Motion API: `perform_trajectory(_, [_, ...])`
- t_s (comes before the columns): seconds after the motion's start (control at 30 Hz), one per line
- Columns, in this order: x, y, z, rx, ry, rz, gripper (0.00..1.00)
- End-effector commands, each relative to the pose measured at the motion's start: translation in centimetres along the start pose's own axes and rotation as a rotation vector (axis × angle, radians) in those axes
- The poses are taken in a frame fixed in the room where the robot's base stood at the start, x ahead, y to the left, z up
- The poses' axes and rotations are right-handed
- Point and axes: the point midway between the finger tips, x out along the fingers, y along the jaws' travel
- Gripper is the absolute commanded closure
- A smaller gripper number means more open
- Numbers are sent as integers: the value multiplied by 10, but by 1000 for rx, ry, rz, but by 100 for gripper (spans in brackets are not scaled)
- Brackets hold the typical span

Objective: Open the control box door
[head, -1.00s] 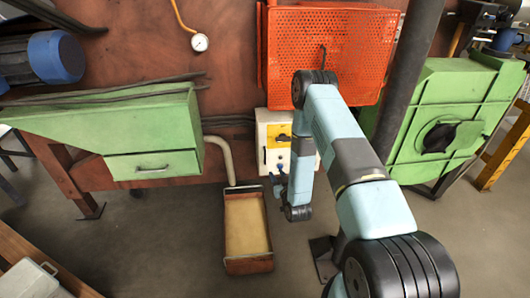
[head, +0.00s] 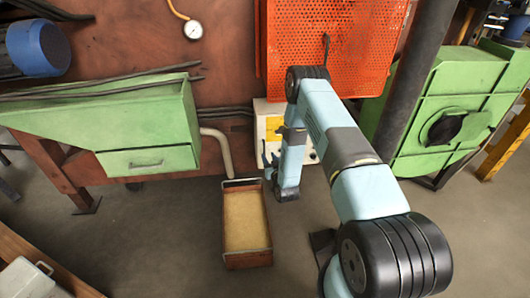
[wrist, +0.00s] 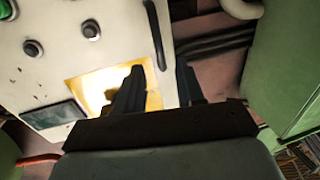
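The control box (head: 259,107) is a pale box with a yellow patch, low on the brown wall below the orange mesh panel. My arm hides much of it in the head view. In the wrist view the pale face of the control box (wrist: 60,70) fills the left and shows buttons, a yellow patch and a dark window. A dark slim bar handle (wrist: 155,35) runs along its right side. My gripper (wrist: 160,66) is open, its fingers apart and empty, with the handle beyond the fingertips. The gripper (head: 268,162) is small and partly unclear in the head view. The door looks shut.
A tan-filled bin (head: 248,261) stands on the floor below the box. A green cabinet with a drawer (head: 148,161) and a grey pipe (head: 220,145) are to the left. A dark column (head: 412,70) and green machine (head: 440,95) are to the right.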

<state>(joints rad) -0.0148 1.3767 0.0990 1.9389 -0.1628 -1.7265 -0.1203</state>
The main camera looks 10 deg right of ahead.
Motion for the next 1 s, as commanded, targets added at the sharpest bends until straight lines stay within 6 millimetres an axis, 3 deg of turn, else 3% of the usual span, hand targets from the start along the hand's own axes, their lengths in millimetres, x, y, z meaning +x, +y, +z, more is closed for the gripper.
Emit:
perform_trajectory(0.3, [44, 0, 0, -1, 1, 0, 62])
perform_trajectory(0.77, [54, 0, 0, 0, -1, 0, 62])
perform_trajectory(1.0, [54, 0, 0, 0, -1, 0, 85])
